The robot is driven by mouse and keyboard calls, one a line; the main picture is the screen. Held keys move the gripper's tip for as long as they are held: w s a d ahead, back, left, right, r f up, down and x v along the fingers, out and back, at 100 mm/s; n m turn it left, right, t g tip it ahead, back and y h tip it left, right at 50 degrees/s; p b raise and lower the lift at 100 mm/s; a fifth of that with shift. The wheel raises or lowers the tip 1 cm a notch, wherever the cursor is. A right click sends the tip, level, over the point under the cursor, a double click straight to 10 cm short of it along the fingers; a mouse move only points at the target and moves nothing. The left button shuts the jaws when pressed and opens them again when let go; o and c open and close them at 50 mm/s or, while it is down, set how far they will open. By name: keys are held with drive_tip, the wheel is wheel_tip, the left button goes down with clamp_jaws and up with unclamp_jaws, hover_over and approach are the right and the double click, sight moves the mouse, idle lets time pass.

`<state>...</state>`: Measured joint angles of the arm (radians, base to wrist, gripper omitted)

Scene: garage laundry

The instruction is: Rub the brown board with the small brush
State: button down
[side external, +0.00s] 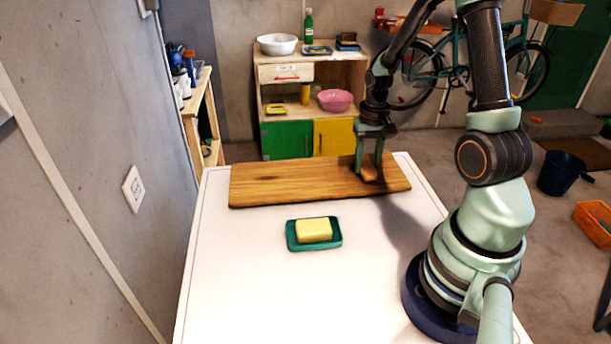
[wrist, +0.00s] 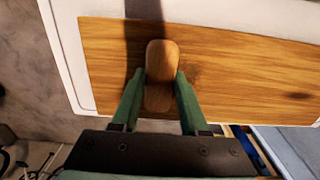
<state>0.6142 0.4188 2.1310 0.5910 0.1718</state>
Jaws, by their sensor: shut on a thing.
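The brown board (side external: 290,182) lies flat across the far part of the white table. It also fills much of the wrist view (wrist: 235,72). My gripper (side external: 369,172) is over the right part of the board in the side view, pointing down. In the wrist view, its two green fingers (wrist: 160,92) are shut on the small brush (wrist: 162,60), which shows as a rounded brown wooden back. The brush is low over the board; its bristles are hidden, so I cannot tell if they touch the wood.
A teal dish (side external: 292,243) with a yellow block (side external: 314,230) sits on the white table (side external: 250,290) in front of the board. The table's front left is clear. A wall stands at left; a wooden cabinet (side external: 340,72) stands behind the table.

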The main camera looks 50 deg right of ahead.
drive_tip(key=shift+s+a, duration=0.8)
drive_tip(key=shift+a, duration=0.1)
drive_tip(key=shift+w+a, duration=0.5)
drive_tip(key=shift+w, duration=0.15)
drive_tip(key=shift+w+d, duration=2.65)
drive_tip(key=shift+d, duration=0.2)
drive_tip(key=shift+w, duration=0.3)
drive_tip(key=shift+w+a, duration=0.25)
drive_tip(key=shift+a, duration=0.4)
drive_tip(key=shift+s+a, duration=2.65)
drive_tip(key=shift+s, duration=0.1)
wheel_tip(320, 180, up, 8)
